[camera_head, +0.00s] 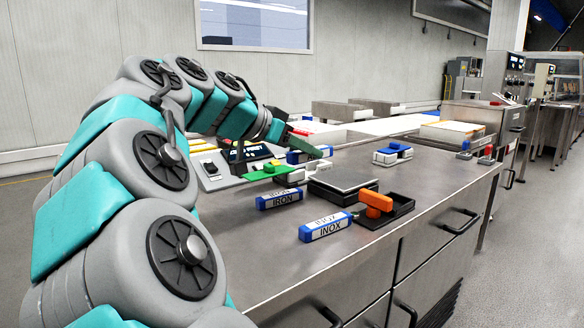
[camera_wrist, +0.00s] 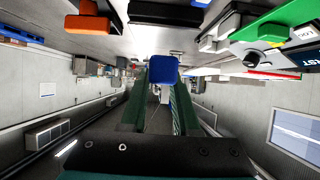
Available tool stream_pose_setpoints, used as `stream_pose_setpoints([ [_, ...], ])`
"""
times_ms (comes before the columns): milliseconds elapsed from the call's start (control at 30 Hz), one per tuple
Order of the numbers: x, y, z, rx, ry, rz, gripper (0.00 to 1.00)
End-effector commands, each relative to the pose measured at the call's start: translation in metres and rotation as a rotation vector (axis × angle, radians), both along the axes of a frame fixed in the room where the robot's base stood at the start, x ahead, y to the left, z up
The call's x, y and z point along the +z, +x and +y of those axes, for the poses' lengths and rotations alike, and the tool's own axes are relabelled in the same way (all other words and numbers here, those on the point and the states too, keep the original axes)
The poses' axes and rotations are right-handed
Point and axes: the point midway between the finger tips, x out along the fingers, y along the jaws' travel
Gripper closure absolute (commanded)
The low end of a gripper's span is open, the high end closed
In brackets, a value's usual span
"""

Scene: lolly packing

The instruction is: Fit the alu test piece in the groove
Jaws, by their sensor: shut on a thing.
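My gripper (camera_head: 306,143) is at the back left of the steel worktop, with its dark green fingers pointing down and right. In the wrist view the gripper (camera_wrist: 161,85) is shut on a piece with a blue end (camera_wrist: 163,69), seen nearly end-on. The same blue-ended piece (camera_head: 296,157) shows below the fingers in the head view. Its label is not readable, so I cannot confirm it is the alu test piece. It appears held above the worktop. The groove cannot be told apart clearly; white holders (camera_head: 290,177) stand just below the gripper.
Test pieces marked IRON (camera_head: 280,199) and INOX (camera_head: 325,227) lie on the worktop (camera_head: 270,250). A grey-topped plate (camera_head: 343,186), a black tray (camera_head: 398,205) with an orange block (camera_head: 376,203), and a green plate (camera_head: 266,174) are close by. Blue-and-white blocks (camera_head: 392,154) stand farther right.

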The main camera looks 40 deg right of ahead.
Motion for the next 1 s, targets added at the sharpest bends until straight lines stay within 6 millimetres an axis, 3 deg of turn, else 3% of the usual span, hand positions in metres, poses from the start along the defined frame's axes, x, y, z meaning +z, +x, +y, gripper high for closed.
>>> stream_pose_setpoints([
  [167,0.001,0.012,-0.012,-0.01,-0.001,-0.002,1.0],
  [700,-0.008,0.083,-0.08,-0.007,0.0,-0.003,1.0],
  [1000,-0.011,0.11,-0.106,-0.008,-0.001,-0.004,1.0],
])
